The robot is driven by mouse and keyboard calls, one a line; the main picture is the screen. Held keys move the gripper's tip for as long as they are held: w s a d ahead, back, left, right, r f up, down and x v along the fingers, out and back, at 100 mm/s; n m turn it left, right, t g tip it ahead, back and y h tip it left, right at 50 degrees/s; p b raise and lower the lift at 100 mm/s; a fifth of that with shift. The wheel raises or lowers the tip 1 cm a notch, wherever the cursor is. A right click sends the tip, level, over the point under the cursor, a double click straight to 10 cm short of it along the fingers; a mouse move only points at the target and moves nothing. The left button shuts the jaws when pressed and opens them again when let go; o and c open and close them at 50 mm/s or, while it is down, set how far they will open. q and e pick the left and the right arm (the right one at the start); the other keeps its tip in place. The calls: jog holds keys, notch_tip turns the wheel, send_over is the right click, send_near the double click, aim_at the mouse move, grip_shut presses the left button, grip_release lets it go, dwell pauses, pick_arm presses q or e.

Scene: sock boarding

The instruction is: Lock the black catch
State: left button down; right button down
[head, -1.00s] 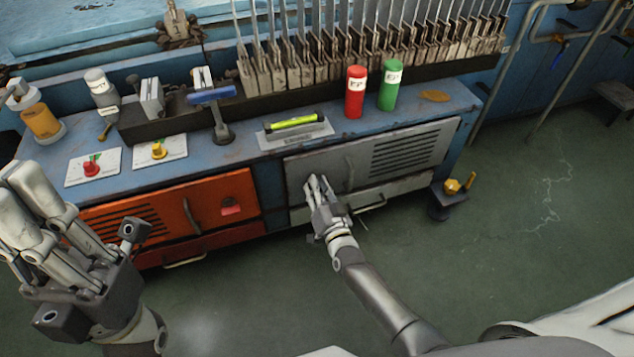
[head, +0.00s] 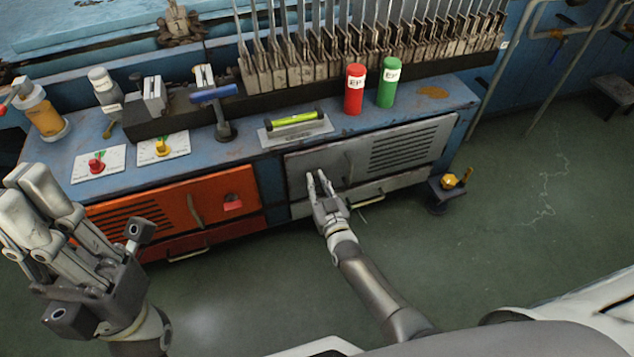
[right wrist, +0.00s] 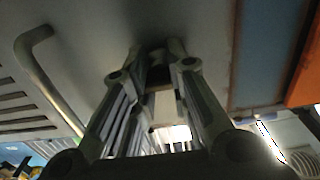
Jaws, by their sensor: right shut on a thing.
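The grey cabinet door (head: 408,150) is closed in the bench front. My right gripper (head: 316,178) is at its left part, fingers pointing at the door. In the right wrist view its fingers (right wrist: 155,60) close around a small dark piece (right wrist: 158,74), which I take to be the black catch. The fingers cover most of the catch, so I cannot tell which way it is turned. My left gripper (head: 95,235) is open and empty at the lower left, away from the bench.
An orange cabinet door (head: 150,212) is left of the grey one. The grey door's handle (right wrist: 45,80) shows beside the fingers. On the bench stand a red cylinder (head: 354,92), a green cylinder (head: 388,84) and a yellow-green level (head: 294,120).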

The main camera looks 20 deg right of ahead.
jog(key=shift+w+r, duration=0.2)
jog(key=shift+w, duration=0.05)
jog(key=c, duration=1.4)
grip_release()
jog(key=shift+o, duration=0.4)
jog(key=o, duration=0.4)
jog(key=shift+c, duration=0.2)
